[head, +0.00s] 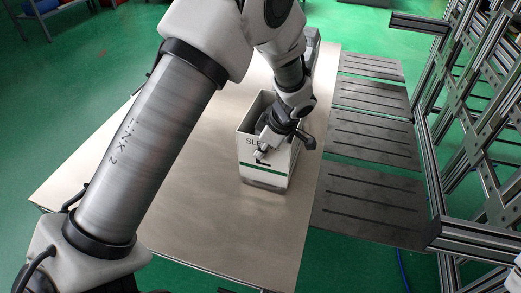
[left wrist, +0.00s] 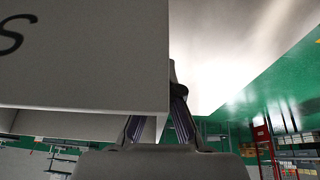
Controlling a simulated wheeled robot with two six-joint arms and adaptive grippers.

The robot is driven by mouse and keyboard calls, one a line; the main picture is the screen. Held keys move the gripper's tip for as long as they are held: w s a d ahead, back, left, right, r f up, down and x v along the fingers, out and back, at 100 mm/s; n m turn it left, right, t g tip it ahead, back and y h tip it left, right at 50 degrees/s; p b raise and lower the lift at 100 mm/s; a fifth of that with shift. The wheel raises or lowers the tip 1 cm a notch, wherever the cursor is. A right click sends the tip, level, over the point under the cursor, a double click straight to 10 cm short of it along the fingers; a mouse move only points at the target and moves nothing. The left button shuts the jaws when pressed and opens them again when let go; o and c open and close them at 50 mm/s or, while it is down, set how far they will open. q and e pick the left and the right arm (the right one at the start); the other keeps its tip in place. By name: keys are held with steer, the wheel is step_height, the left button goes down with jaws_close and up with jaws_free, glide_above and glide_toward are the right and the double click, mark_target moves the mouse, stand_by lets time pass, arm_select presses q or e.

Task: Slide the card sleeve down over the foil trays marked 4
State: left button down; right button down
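The card sleeve (head: 246,147) is a white, open-topped box with dark lettering, partly covered, and a green stripe. It stands upright near the table's right edge. The rim of a foil tray (head: 262,183) shows below its lower edge; no number is readable. My left gripper (head: 268,148) is at the sleeve's top right, near corner. In the left wrist view the lettered sleeve panel (left wrist: 85,60) fills the upper left, and the gripper's fingers (left wrist: 160,122) converge on either side of the sleeve's side wall. The panel hides one fingertip. My right gripper is out of view.
The table (head: 200,215) is bare to the left of and in front of the sleeve. A grey object (head: 312,45) stands at the table's far end, partly behind my arm. Dark slotted plates (head: 370,200) and a metal frame (head: 480,130) lie beyond the right edge.

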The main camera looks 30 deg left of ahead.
arm_select(q)
steer(key=shift+s+d+f, duration=0.1)
steer(key=shift+s+f, duration=0.3)
steer(key=shift+f, duration=0.4)
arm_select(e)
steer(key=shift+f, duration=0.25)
arm_select(q)
steer(key=c, duration=1.2)
jaws_free()
steer(key=shift+c, duration=0.2)
steer(key=shift+s, duration=0.1)
steer(key=shift+d+r, duration=0.1)
steer(key=shift+r, duration=0.05)
steer(key=r, duration=0.1)
steer(key=w+d+r, duration=0.1)
steer(key=r, duration=0.1)
steer(key=shift+w+d+r, duration=0.2)
steer(key=shift+w+r, duration=0.05)
steer(key=shift+w, duration=0.05)
steer(key=v, duration=0.9)
steer(key=shift+s+a+r, duration=0.2)
steer(key=shift+s, duration=0.3)
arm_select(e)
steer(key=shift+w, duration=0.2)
